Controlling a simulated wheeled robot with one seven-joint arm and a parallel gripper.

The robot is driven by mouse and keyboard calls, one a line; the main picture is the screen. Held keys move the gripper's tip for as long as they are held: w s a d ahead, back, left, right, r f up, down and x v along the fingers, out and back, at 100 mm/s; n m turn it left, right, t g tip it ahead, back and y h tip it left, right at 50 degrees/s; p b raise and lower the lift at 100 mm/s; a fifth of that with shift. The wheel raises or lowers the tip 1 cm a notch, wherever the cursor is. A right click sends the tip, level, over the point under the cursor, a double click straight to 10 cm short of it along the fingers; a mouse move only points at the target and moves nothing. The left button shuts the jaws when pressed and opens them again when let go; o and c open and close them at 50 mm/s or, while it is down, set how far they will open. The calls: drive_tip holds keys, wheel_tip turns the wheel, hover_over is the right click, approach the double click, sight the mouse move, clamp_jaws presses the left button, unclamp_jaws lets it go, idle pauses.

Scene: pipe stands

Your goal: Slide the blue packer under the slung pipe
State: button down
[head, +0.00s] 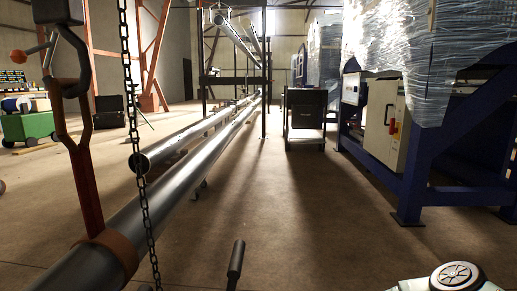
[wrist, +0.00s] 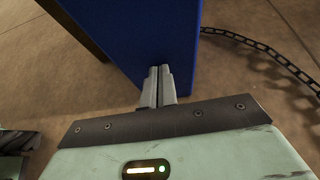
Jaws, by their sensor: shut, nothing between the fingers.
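The slung pipe (head: 170,200) is a long grey steel tube running from the lower left toward the back in the head view. A brown sling (head: 82,190) wraps round it and hangs from a hook (head: 68,90). The blue packer (wrist: 140,35) fills the upper middle of the wrist view as a flat blue face; I cannot make it out in the head view. My gripper (wrist: 160,72) is shut and empty, its fingertips at the packer's lower edge. I cannot tell whether they touch it. The pipe does not show in the wrist view.
A black chain (head: 137,150) hangs in front of the pipe; a chain (wrist: 268,47) lies on the floor right of the packer. A second pipe (head: 185,138) runs behind. A dark handle (head: 236,262) stands up in front.

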drive_tip(key=shift+a, duration=0.25)
drive_tip(key=a+b, duration=0.1)
drive_tip(key=a, duration=0.5)
drive_tip(key=shift+a+b, duration=0.35)
idle(0.3)
drive_tip(key=shift+a, duration=0.15)
drive_tip(key=shift+a+b, duration=1.2)
drive_tip(key=shift+a, duration=2.05)
drive_tip(key=p+v, duration=0.7)
drive_tip(key=v, duration=0.2)
drive_tip(key=shift+p, duration=0.3)
drive_tip(key=shift+d, duration=0.1)
